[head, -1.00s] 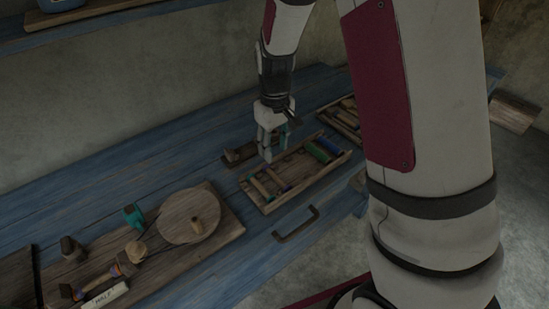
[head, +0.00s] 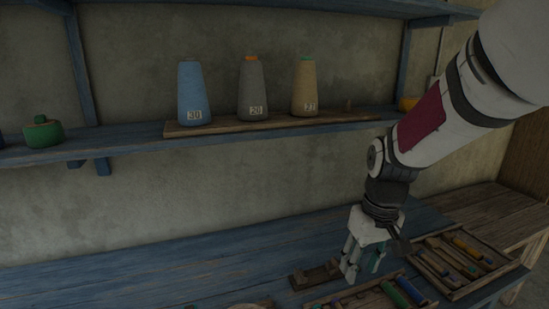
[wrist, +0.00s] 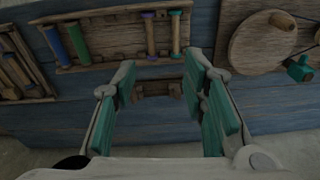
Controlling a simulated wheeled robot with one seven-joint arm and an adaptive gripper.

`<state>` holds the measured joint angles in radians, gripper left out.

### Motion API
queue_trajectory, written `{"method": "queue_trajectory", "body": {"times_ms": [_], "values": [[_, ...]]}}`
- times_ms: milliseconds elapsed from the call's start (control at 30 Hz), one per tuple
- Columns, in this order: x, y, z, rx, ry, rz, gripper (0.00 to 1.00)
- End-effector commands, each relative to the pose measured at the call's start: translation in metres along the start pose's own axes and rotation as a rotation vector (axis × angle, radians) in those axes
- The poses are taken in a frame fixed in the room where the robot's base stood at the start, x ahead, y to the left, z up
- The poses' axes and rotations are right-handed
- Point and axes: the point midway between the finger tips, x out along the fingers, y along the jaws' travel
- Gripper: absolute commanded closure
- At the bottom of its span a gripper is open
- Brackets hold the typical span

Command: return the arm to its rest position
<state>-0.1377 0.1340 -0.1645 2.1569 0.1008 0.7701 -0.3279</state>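My gripper (head: 362,268) points down above the blue bench (head: 190,262), in front of the wall. In the wrist view its two teal-padded fingers (wrist: 168,92) stand apart with nothing between them, so it is open and empty. Beyond the fingertips a small wooden holder (wrist: 158,88) lies on the bench; it also shows in the head view (head: 316,275), just left of the gripper. A wooden tray with bobbins (wrist: 118,62) lies close by. I cannot tell the exact height of the fingers above the bench.
A shelf (head: 120,146) above the bench holds a blue cone (head: 192,90), a grey cone (head: 253,88), a tan cone (head: 304,88) and a green object (head: 43,132). A round wooden disc (wrist: 262,40) shows in the wrist view. The bench's left stretch looks clear.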

Motion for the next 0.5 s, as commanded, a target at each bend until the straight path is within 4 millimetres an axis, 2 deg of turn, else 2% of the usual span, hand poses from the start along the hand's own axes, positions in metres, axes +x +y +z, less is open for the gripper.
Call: {"method": "queue_trajectory", "body": {"times_ms": [33, 200, 400, 500], "values": [[-0.02, -0.003, 0.011, 0.013, 0.027, -0.001, 0.61], [-0.065, -0.015, 0.051, 0.063, 0.087, 0.001, 0.61], [-0.104, -0.026, 0.104, 0.119, 0.16, 0.019, 0.61], [-0.117, -0.032, 0.131, 0.146, 0.194, 0.034, 0.61]]}}
